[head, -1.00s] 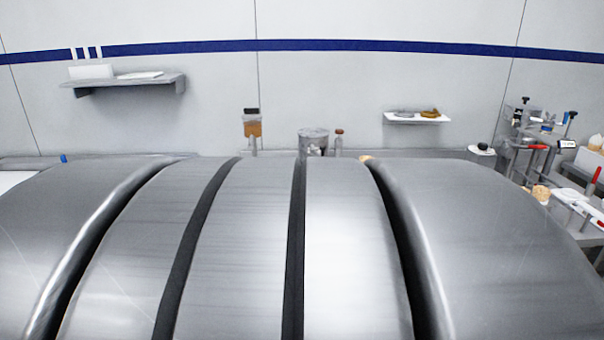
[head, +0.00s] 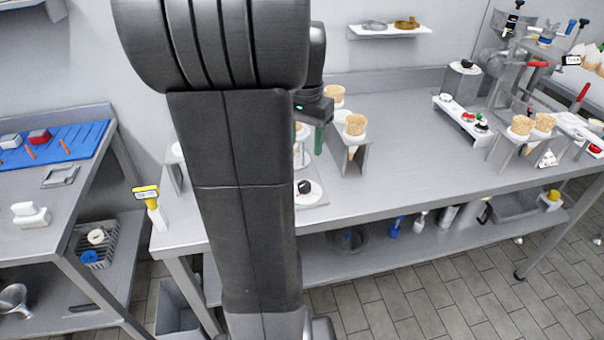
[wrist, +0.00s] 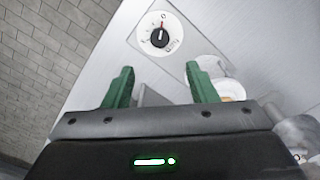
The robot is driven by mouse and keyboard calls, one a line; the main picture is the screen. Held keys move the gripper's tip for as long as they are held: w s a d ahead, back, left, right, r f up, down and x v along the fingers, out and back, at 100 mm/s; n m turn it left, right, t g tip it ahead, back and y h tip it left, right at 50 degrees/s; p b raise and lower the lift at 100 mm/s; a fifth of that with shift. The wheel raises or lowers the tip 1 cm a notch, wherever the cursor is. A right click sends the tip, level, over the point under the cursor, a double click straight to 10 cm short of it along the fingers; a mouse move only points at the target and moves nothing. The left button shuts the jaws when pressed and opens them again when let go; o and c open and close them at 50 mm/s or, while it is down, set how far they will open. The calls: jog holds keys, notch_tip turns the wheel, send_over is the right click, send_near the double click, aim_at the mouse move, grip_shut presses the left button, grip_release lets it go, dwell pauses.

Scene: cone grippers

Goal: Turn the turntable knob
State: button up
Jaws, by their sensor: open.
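The turntable knob (head: 304,187) is a small black knob on a round white dial on the steel table, just right of my arm in the head view. In the wrist view the knob (wrist: 159,39) sits at the top centre, with a red pointer toward the top of the picture. My gripper (wrist: 160,75) has green fingers spread apart with nothing between them. The knob lies beyond the fingertips, roughly centred between them, and is not touched. In the head view one green finger (head: 319,140) shows above and behind the knob. My arm hides part of the turntable.
A cone holder (head: 360,155) with a waffle cone stands close right of my gripper. A white switch panel (head: 462,118) and more cones (head: 521,125) are further right. A yellow-topped device (head: 147,194) stands at the table's left corner. The table's front middle is clear.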

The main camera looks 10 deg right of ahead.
notch_tip(320, 180, down, 12)
jog(key=shift+f+b, duration=0.15)
jog(key=shift+b, duration=0.35)
jog(key=c, duration=1)
